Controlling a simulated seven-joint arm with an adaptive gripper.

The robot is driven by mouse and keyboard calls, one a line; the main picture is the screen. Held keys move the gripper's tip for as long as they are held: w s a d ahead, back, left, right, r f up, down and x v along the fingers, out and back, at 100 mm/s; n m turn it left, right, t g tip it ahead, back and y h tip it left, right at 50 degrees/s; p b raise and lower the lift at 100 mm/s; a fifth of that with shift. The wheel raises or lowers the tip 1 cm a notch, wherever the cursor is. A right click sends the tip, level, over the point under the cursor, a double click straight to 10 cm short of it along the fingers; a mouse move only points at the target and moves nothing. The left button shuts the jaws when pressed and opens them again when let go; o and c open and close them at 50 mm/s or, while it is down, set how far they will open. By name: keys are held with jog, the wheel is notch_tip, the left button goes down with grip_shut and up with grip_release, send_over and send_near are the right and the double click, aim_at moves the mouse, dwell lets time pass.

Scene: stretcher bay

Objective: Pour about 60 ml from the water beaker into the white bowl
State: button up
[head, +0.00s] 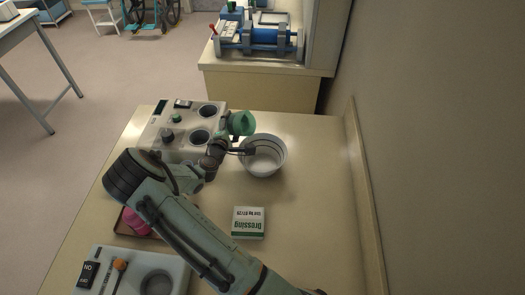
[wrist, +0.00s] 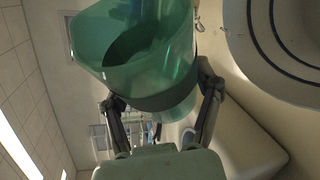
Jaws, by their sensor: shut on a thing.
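The water beaker (head: 241,122) is translucent green. In the head view it is above the far left side of the white bowl (head: 263,157), tilted. The beaker fills the top of the wrist view (wrist: 145,50), with a darker green area inside that may be water. My gripper (wrist: 160,98) is shut around the beaker, one dark finger on each side. The white bowl has dark rings and stands upright on the table; part of it shows at the right of the wrist view (wrist: 290,40). No falling stream is visible. The bowl's water level cannot be told.
A grey panel with round wells (head: 178,131) lies left of the bowl. A dressing box (head: 248,222) lies in front of it. A tray with a pink item (head: 133,222) and another grey unit (head: 125,268) are at the near left. The wall (head: 440,150) borders the right side.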

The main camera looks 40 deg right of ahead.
jog(key=shift+f+m+t, duration=0.15)
jog(key=shift+m+t, duration=0.25)
jog(key=shift+m, duration=0.3)
dwell(1.0)
jog(key=shift+s+d+r+m+t, duration=0.2)
jog(key=shift+s+r+m+t, duration=0.15)
jog(key=shift+s, duration=0.25)
dwell(0.5)
jog(key=shift+w+a+f, duration=0.2)
jog(key=shift+w, duration=0.25)
jog(key=shift+w+r+n+g, duration=0.1)
jog(key=shift+w+n+g, duration=0.1)
jog(key=shift+n+g, duration=0.5)
jog(key=shift+f+n+g, duration=0.25)
jog(key=shift+f+n, duration=0.25)
jog(key=shift+n, duration=0.45)
jog(key=shift+s+r+n+g, duration=0.15)
jog(key=shift+r+n+g, duration=0.1)
jog(key=shift+n+g, duration=0.6)
